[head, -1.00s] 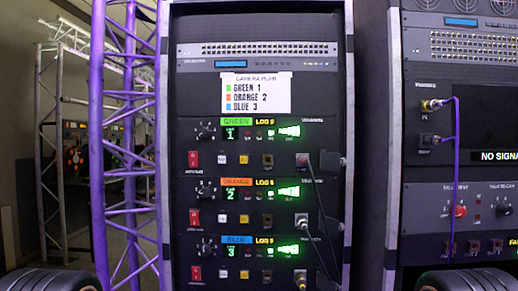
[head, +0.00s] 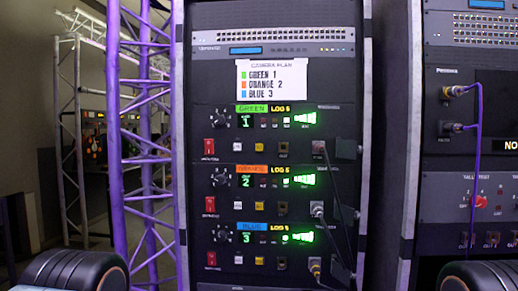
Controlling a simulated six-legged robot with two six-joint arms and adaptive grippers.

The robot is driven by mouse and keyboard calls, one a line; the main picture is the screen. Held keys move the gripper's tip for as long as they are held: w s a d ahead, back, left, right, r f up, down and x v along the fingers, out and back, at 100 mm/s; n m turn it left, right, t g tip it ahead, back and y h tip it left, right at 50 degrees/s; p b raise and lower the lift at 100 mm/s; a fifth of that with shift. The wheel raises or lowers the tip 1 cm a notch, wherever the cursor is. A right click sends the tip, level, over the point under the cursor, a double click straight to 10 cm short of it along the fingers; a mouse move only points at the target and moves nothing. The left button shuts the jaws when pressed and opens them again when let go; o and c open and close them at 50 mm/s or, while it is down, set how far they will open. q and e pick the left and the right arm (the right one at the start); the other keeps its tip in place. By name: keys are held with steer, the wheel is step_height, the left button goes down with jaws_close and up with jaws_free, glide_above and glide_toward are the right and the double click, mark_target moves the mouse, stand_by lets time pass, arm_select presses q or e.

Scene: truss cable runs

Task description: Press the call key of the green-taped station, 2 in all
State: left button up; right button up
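The green-taped station (head: 290,132) is the top one of three similar units in the middle rack. Its green tape (head: 252,109) sits above a lit display reading 1. A row of controls along its lower part holds a red rocker switch (head: 209,146), a white key (head: 235,147) and a yellow key (head: 257,147). The lettering by these keys is too small to read, so I cannot tell which is the call key. Neither gripper shows in the head view. Dark rounded parts of mine fill the lower left and lower right corners.
The orange-taped station (head: 251,171) and blue-taped station (head: 251,231) lie below. Black cables hang at the stations' right side. A plan card (head: 271,79) is above. A purple truss (head: 122,130) stands left; another rack with a purple cable (head: 478,140) stands right.

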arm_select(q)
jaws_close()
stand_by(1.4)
